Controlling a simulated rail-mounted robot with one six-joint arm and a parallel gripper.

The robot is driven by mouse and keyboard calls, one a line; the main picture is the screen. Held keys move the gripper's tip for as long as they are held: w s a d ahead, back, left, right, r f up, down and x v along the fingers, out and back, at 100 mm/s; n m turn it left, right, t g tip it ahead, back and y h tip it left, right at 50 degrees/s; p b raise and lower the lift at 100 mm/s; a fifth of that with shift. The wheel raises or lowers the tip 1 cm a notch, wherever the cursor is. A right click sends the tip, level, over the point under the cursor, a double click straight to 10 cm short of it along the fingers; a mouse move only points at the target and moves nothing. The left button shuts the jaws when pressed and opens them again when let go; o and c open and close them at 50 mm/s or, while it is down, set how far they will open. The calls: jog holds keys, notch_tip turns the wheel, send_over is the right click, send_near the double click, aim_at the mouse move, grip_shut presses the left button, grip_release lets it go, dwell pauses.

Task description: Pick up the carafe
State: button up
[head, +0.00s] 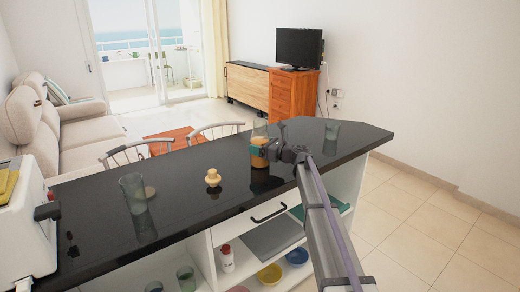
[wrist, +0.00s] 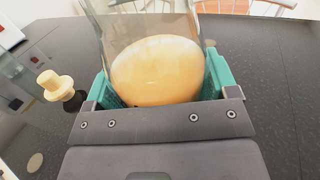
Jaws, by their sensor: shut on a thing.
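The carafe (head: 259,152) is clear glass with a tan, wood-coloured lower part. In the head view it is upright over the far side of the dark counter. My gripper (head: 270,151) reaches it from the right and is shut on it. In the wrist view the teal finger pads of my gripper (wrist: 160,85) press on both sides of the carafe (wrist: 157,68), around its tan part. The gripper body hides the lower part of the carafe there. I cannot tell whether its base touches the counter.
The dark counter (head: 185,205) holds a small wooden knobbed piece (head: 213,178), a tumbler (head: 133,194) with a round disc (head: 150,192) beside it, and another glass (head: 331,131) at right. A white appliance (head: 25,225) stands at left. Chairs (head: 218,131) stand behind.

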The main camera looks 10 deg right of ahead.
aim_at(266, 123)
jog(key=shift+r, duration=0.15)
notch_tip(266, 123, up, 10)
jog(key=p, duration=1)
jog(key=shift+f, duration=0.2)
